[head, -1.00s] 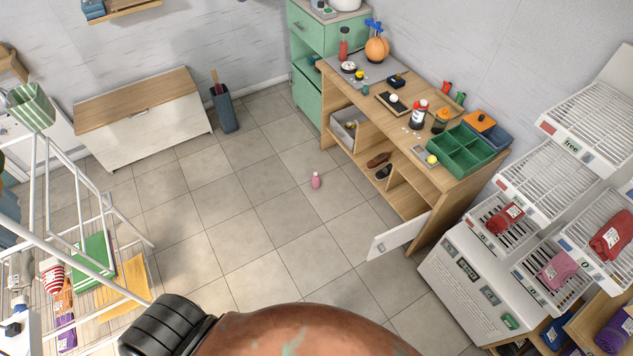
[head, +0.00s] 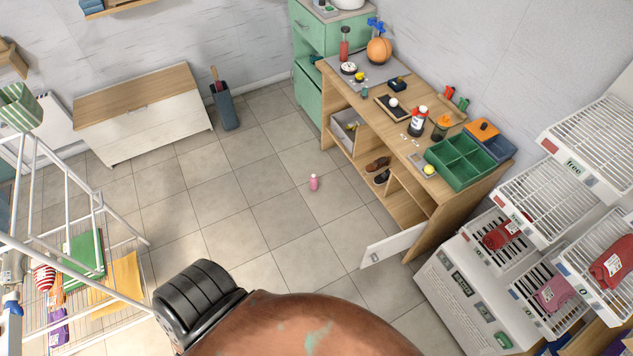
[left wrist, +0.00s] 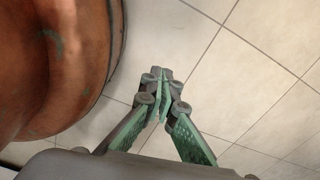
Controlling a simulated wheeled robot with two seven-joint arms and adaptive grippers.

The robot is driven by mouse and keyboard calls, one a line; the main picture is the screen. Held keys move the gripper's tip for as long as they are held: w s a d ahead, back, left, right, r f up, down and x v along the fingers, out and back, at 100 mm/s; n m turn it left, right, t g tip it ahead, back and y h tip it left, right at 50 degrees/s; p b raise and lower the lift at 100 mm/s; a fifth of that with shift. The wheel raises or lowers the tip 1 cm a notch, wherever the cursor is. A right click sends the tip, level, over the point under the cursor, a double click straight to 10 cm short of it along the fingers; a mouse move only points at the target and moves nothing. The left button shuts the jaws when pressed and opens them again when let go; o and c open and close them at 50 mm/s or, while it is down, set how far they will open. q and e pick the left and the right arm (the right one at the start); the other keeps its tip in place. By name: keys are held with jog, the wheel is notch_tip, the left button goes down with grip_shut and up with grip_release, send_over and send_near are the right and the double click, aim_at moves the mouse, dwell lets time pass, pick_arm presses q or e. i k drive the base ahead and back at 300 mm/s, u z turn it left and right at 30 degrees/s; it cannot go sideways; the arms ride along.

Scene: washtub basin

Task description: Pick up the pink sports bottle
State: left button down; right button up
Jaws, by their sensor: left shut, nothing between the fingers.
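The small pink sports bottle (head: 314,183) stands upright on the tiled floor in the head view, to the left of the wooden workbench. It does not show in the left wrist view. My left gripper (left wrist: 162,112) is shut and empty in the left wrist view, over bare floor tiles. Neither gripper shows in the head view, so their distance to the bottle cannot be told from it.
The wooden workbench (head: 440,210) has an open white door (head: 397,243) at floor level. White wire racks (head: 560,195) stand at the right. A drying rack (head: 100,250) stands at the left. A white chest (head: 140,122) and dark bin (head: 225,107) are behind. The floor around the bottle is clear.

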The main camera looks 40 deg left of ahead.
aim_at(314, 182)
jog(key=u, duration=1.45)
